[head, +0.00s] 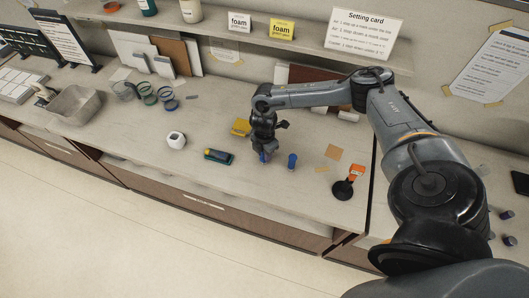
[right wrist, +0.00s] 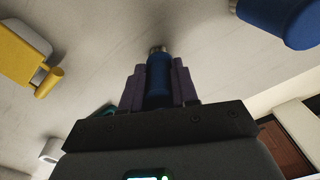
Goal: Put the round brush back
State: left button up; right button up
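My right gripper (head: 264,157) points down low over the counter in the head view. In the right wrist view its two dark purple fingers (right wrist: 158,88) close on either side of a blue cylindrical piece (right wrist: 158,72) with a metallic end, which looks like a brush handle; bristles are not visible. A second blue, waisted cylinder (head: 292,161) stands on the counter just right of the gripper; a blue piece (right wrist: 284,20) at the top right of the wrist view appears to be the same one. I cannot tell which is the round brush. My left gripper is not in view.
A yellow block (head: 240,127) is close left of the gripper. A dark green and yellow tool (head: 218,156) and a white rounded item (head: 176,140) lie farther left. A shelf (head: 290,42) overhangs the back.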

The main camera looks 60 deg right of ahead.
jog(key=o, duration=0.4)
jog(key=shift+c, duration=0.2)
